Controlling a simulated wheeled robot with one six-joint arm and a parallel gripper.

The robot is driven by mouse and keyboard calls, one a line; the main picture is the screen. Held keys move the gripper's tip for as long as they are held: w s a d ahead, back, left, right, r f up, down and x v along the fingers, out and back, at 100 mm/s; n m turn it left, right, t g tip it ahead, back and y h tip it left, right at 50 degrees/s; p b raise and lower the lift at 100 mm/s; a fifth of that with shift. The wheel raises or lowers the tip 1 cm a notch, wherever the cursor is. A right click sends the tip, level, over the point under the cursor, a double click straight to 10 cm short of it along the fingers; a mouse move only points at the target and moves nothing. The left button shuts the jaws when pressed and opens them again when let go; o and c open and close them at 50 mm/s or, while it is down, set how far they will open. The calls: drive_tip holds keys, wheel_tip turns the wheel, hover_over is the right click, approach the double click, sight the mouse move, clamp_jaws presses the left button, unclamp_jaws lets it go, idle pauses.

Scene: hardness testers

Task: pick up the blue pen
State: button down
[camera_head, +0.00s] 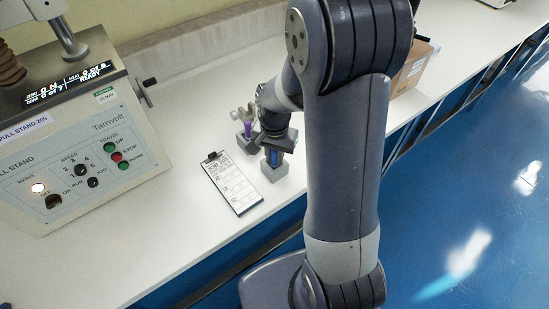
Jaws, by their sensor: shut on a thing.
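The blue pen (273,158) stands upright, its lower part showing just above a grey block holder (274,172) on the white bench. My gripper (274,147) points down over this holder and is shut on the blue pen. The gripper hides the pen's upper part. Whether the pen's foot still sits in the holder cannot be told at this size.
A second grey block with a purple item (248,130) stands just left of my gripper. A clipboard (233,183) lies in front-left. The pull stand (85,140) fills the left. A cardboard box (412,70) is behind my arm. Bare bench lies around the clipboard.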

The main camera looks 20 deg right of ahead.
wheel_tip(320, 180, up, 10)
idle(0.6)
idle(0.4)
